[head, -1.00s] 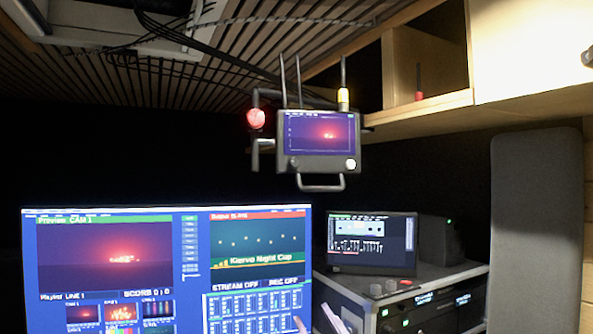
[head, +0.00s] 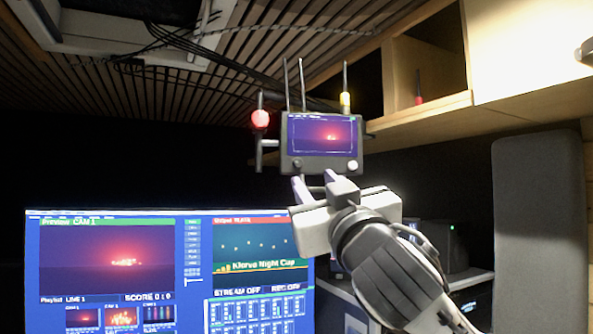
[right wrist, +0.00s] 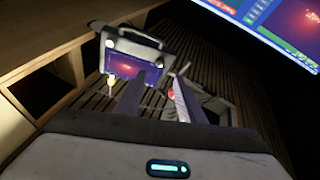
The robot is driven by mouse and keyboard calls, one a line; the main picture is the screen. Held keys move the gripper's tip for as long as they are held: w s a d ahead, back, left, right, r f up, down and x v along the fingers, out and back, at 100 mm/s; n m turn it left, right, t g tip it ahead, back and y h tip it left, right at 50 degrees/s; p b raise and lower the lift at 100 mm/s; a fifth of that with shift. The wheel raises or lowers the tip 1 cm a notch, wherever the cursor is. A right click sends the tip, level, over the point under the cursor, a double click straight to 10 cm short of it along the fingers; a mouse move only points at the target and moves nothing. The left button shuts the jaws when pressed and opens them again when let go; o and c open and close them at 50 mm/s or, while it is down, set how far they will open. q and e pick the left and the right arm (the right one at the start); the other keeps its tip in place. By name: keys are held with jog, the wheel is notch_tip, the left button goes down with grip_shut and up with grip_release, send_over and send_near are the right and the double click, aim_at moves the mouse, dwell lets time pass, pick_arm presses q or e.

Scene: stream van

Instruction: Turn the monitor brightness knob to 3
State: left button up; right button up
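A small field monitor (head: 322,137) hangs below the ceiling in the middle of the head view, with a lit red and purple picture. A pale round knob (head: 352,166) sits at its lower right corner and a darker knob (head: 297,165) at its lower left. I cannot read any scale or which one is for brightness. My right gripper (head: 315,182) is just below the monitor in the head view, its fingers apart and empty. In the right wrist view the monitor (right wrist: 124,66) appears upside down beyond the open fingers, partly hidden by one. My left gripper is not in view.
A large stream screen (head: 110,260) fills the lower left. A red ball-like light (head: 260,119) and thin antennas surround the monitor. A wooden shelf (head: 440,105) is at upper right, above a grey padded panel (head: 540,230). A rack stands behind my right arm.

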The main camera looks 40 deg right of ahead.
aim_at(299, 164)
jog(key=p+x, duration=0.3)
jog(key=x, duration=0.5)
jog(key=shift+w+d+r, duration=0.15)
jog(key=shift+r, duration=0.05)
jog(key=shift+x, duration=0.75)
jog(key=shift+f, duration=0.1)
grip_shut()
